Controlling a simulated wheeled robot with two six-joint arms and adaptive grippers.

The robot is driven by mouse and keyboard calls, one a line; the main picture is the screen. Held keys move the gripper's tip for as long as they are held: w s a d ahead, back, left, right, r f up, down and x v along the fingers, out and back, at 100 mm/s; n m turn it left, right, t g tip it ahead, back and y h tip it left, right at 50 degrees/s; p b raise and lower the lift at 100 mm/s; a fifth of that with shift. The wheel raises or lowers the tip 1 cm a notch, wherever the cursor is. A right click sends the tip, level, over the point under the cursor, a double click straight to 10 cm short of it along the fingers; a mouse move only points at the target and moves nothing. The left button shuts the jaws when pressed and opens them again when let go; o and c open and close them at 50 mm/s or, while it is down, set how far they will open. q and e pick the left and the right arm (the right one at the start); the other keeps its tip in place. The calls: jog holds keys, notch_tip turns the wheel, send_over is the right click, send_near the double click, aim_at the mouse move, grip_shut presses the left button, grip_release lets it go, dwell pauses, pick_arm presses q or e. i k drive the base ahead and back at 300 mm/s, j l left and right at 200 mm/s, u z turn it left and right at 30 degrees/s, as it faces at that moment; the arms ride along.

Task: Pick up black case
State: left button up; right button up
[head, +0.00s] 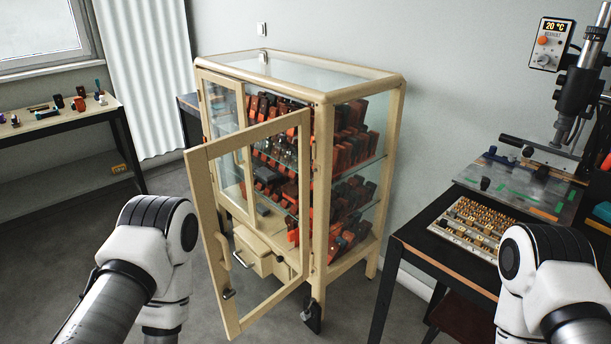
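A cream-framed glass cabinet (318,200) stands in the middle of the head view with its front door (223,285) swung open toward me. Its shelves hold many orange-red and black cases, packed closely. Dark cases show on the middle shelf (268,175), and a dark flat item (263,210) lies lower, behind the door frame. I cannot tell which of these is the black case. Only upper links of my arms show, at the lower left and lower right. Neither gripper is in view.
The open door juts into the space before the cabinet. A black table (425,262) at the right carries a gold-coloured tray of small parts (466,228) and a press (578,90). A side table (60,118) with small items stands at the left.

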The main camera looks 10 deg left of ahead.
aim_at(59, 98)
jog(key=u, duration=1.55)
jog(key=i+j+u, duration=0.2)
jog(key=i, duration=0.25)
jog(key=i+z, duration=0.1)
jog(key=i, duration=0.4)
jog(key=i+z, duration=0.1)
jog(key=i, duration=0.35)
jog(key=i+j+z, duration=0.1)
jog(key=i, duration=0.4)
jog(key=i+j+z, duration=0.1)
jog(key=i, duration=0.4)
jog(key=i+j, duration=0.2)
jog(key=i, duration=0.25)
jog(key=i+j+z, duration=0.15)
jog(key=i, duration=0.35)
